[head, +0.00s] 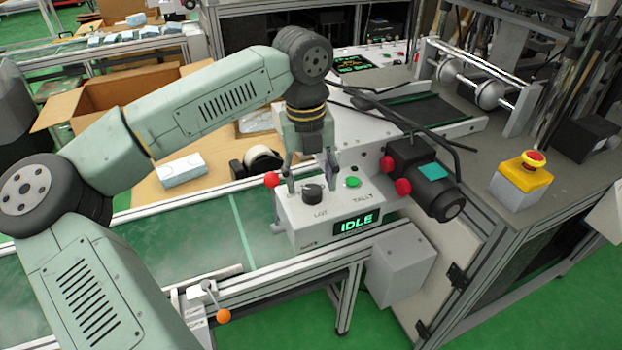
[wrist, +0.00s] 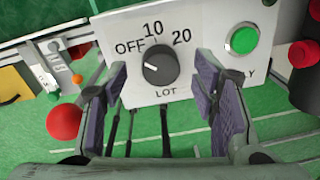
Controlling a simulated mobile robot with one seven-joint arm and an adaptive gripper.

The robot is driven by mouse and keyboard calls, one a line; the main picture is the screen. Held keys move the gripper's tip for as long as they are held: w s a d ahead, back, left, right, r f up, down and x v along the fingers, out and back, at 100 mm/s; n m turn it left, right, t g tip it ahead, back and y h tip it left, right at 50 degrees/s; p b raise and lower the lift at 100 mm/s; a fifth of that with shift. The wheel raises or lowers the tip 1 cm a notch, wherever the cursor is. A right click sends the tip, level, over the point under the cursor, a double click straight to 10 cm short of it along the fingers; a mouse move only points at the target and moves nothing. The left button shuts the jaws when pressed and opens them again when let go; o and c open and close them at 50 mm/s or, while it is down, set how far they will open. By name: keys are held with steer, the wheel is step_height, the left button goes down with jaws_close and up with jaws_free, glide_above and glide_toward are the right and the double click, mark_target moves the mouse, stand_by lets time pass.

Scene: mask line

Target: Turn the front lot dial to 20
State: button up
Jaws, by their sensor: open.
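The front lot dial (wrist: 160,66) is a round black knob on the pale control box (head: 290,215), marked OFF, 10 and 20 around its upper side. A small light mark shows on the knob's left part, on the OFF side. The dial also shows in the head view (head: 313,194). My gripper (head: 310,178) is open above the box. In the wrist view its two fingers stand left and right of the dial, with a gap on each side. The box's green display (head: 356,223) reads IDLE.
A green button (wrist: 243,40) sits right of the dial, near the TALLY label. A red ball (wrist: 64,122) is at the left finger. Red knobs on a black motor (head: 425,180) stand right of the box. The green conveyor (head: 190,228) runs below.

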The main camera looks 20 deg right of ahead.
steer(key=shift+d+f, duration=0.1)
steer(key=shift+f, duration=0.85)
steer(key=shift+c, duration=0.3)
steer(key=c, duration=1.1)
